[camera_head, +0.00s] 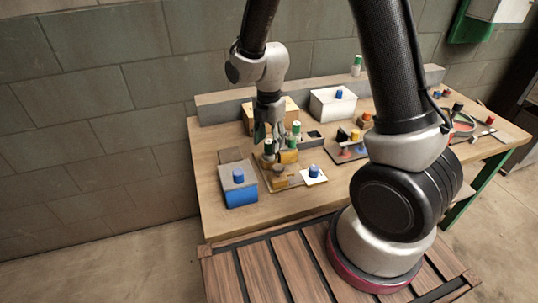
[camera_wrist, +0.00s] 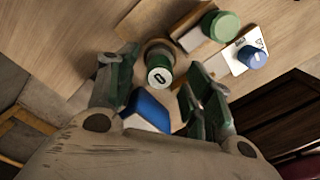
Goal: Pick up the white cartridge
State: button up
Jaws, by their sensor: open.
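My gripper (camera_head: 268,132) points down over the workbench, open and empty. In the wrist view its two green fingers (camera_wrist: 163,80) are spread, with a small dark green cylinder (camera_wrist: 159,75) between them in the picture. That cylinder has a white face with a dark mark, and no contact is visible. In the head view, green-capped pieces stand below and beside my gripper (camera_head: 295,128). Another white and green cylinder (camera_head: 357,66) stands at the back. I cannot tell which one is the white cartridge.
A blue box (camera_head: 240,197) stands left of my gripper. A white plate with a blue knob (camera_head: 314,181) lies to its right. A white bin (camera_head: 326,106) stands behind. Small coloured parts and a tray (camera_head: 345,155) fill the bench's middle.

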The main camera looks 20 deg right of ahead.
jog(key=shift+f, duration=0.55)
grip_shut()
